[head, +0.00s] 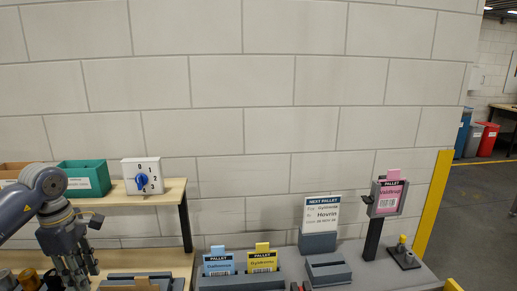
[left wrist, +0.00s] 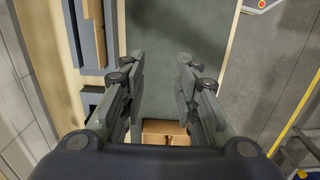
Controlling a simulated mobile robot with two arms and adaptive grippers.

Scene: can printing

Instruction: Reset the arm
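My left arm (head: 35,195) comes in from the left edge in the head view, bent, with its gripper (head: 78,280) pointing down over the front left of the wooden bench. In the left wrist view the same gripper (left wrist: 158,80) has its two fingers apart, with nothing between the tips. A brown box-like thing (left wrist: 165,133) shows below and beyond the fingers, partly hidden by them. My right gripper is in neither view.
A green bin (head: 84,178) and a white dial box (head: 142,179) with a blue knob stand on a raised shelf. Pallet cards, blue (head: 218,262), yellow (head: 262,260) and pink (head: 389,196), and a "NEXT PALLET" sign (head: 321,214) stand to the right. A yellow post (head: 433,205) rises farther right.

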